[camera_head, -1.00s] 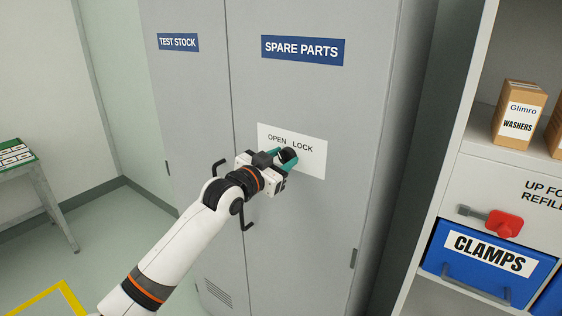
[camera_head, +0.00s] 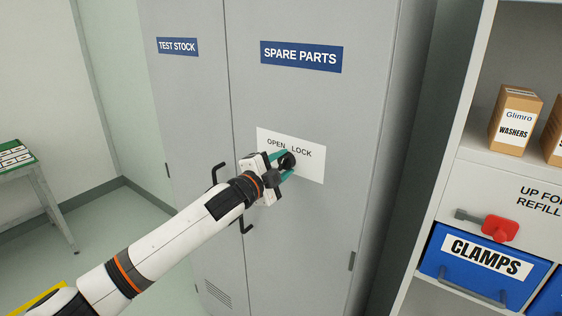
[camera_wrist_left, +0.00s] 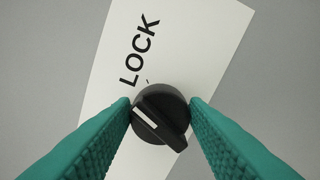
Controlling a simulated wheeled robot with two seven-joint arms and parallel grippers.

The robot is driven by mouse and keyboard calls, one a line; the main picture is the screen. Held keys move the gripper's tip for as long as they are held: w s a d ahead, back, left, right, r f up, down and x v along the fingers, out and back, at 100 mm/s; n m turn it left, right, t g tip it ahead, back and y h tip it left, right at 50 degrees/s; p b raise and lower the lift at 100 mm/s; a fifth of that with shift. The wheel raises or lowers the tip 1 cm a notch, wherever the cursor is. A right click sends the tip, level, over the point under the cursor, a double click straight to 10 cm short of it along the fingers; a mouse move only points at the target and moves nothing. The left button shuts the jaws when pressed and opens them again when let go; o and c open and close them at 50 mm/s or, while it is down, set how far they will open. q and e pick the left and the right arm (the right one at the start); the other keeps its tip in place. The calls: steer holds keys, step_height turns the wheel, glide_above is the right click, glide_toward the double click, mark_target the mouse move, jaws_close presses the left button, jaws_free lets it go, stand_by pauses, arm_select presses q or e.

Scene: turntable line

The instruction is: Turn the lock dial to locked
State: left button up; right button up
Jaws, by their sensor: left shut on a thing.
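The black lock dial (camera_head: 287,160) sits on a white plate (camera_head: 312,167) marked OPEN and LOCK, on the grey cabinet door under SPARE PARTS. My left gripper (camera_head: 283,163) is at the dial, its teal fingers on either side of it. In the left wrist view the fingers are shut on the round black dial (camera_wrist_left: 160,113). Its white mark is on its left side there, and a small tick by the word LOCK lies above it, apart from the mark. The word OPEN is out of sight in that view. My right gripper is not in view.
Two black door handles (camera_head: 246,226) are close to my left wrist. Right of the cabinet stands a shelf with a washers box (camera_head: 515,118), a red-handled thing (camera_head: 500,228) and a blue clamps bin (camera_head: 480,264). A table (camera_head: 25,170) is at far left.

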arm_select(q)
steer(key=shift+f+m+p, duration=0.1)
steer(key=shift+m+p, duration=0.6)
steer(key=shift+m, duration=1.6)
steer(key=o, duration=0.9)
steer(key=shift+o, duration=0.2)
steer(key=b+v, duration=0.3)
steer(key=v, duration=0.9)
